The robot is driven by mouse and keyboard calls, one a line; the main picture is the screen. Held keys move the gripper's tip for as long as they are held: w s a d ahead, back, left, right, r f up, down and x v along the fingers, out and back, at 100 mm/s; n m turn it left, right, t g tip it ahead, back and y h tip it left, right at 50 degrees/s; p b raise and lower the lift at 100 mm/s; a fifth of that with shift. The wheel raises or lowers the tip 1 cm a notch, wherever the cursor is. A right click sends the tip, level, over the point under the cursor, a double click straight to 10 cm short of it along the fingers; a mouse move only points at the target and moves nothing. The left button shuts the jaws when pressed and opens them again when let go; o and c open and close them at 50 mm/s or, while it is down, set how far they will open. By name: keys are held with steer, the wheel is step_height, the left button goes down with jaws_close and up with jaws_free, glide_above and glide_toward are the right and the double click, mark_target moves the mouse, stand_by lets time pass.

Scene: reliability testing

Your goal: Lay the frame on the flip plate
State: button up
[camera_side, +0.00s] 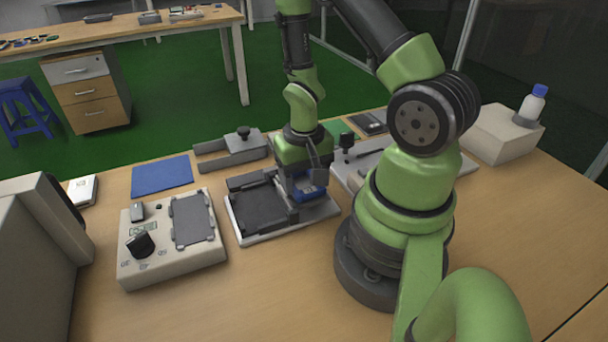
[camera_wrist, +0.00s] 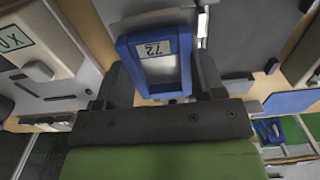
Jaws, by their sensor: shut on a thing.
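The frame (camera_side: 313,192) is a small blue rectangular piece. In the wrist view the frame (camera_wrist: 155,58) has a blue rim, a pale middle and a label reading 72. My gripper (camera_side: 303,185) is shut on it, with one dark finger on each side in the wrist view (camera_wrist: 160,85). A dark flat plate (camera_side: 260,208) on a white-based fixture seems to be the flip plate. My gripper holds the frame at the right end of this fixture. I cannot tell whether the frame touches it; the gripper partly hides that end.
A control box (camera_side: 165,262) with a black knob and a grey pad stands left of the fixture. Behind are a blue mat (camera_side: 162,175) and a grey clamp-like device (camera_side: 235,150). A light plate with dark parts (camera_side: 350,172) lies close on the right.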

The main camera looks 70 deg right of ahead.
steer(key=shift+f, duration=0.2)
steer(key=o, duration=1)
steer(key=shift+c, duration=0.2)
steer(key=shift+r, duration=0.15)
step_height(320, 180, up, 11)
steer(key=s+a+r+n+t+y, duration=0.1)
steer(key=a+r+n+t, duration=0.1)
steer(key=a+r, duration=0.3)
steer(key=s+a+r+n+t+y, duration=0.1)
steer(key=a+r+t, duration=0.4)
steer(key=r, duration=0.6)
steer(key=shift+s+a+r+n, duration=0.2)
steer(key=shift+s+a+n, duration=0.4)
steer(key=shift+s+n, duration=0.3)
steer(key=shift+w, duration=0.1)
